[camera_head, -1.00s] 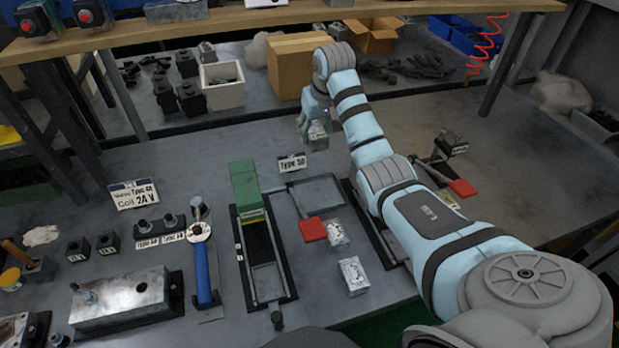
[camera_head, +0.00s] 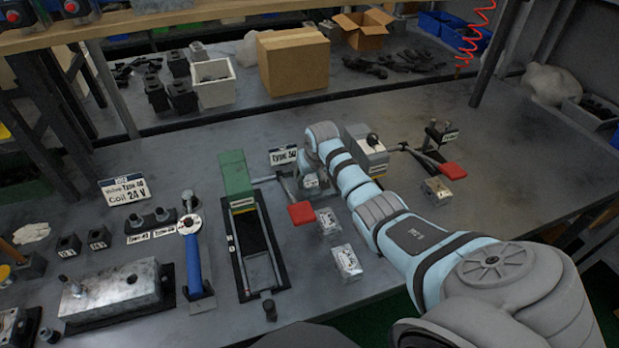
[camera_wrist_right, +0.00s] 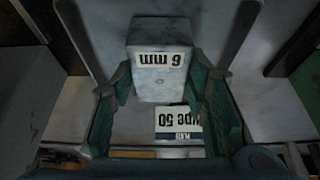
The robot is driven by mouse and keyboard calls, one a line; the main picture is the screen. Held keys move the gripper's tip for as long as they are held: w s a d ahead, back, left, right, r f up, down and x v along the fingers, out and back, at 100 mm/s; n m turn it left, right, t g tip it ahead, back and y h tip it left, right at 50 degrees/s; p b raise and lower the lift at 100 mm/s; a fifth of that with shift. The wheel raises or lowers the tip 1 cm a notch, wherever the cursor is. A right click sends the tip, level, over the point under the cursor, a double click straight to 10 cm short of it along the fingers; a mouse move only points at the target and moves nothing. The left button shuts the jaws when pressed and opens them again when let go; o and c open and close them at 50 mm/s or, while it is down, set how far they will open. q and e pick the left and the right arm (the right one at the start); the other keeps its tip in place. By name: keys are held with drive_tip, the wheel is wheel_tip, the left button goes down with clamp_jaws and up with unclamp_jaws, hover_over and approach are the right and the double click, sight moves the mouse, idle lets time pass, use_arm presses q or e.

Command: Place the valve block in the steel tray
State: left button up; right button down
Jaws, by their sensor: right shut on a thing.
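My right gripper (camera_head: 312,182) is low over the table's middle, just below the "Type 50" sign (camera_head: 283,155). In the right wrist view its green-lined fingers (camera_wrist_right: 163,82) are shut on the sides of a pale grey valve block (camera_wrist_right: 162,92) with a "6 mm" label. In the head view only a small part of this block (camera_head: 311,182) shows beside the wrist. The steel tray (camera_head: 289,190) lies under the gripper, mostly hidden by my arm. I cannot tell whether the block touches the tray. My left gripper is not in view.
Two loose blocks lie by the arm, one (camera_head: 328,222) behind the other (camera_head: 346,261). Another block (camera_head: 437,190) lies to the right.

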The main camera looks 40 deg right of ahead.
drive_tip(key=shift+s+r, duration=0.15)
drive_tip(key=shift+r, duration=0.05)
drive_tip(key=shift+d+f, duration=0.1)
drive_tip(key=c, duration=1)
unclamp_jaws()
drive_tip(key=shift+f, duration=0.2)
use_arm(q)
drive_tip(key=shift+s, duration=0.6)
use_arm(e)
drive_tip(key=shift+o, duration=0.3)
drive_tip(key=shift+r, duration=0.15)
use_arm(q)
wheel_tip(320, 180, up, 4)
drive_tip(key=p, duration=0.3)
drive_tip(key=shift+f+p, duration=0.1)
drive_tip(key=shift+p, duration=0.3)
use_arm(e)
drive_tip(key=v, duration=1.2)
drive_tip(key=shift+r, duration=0.1)
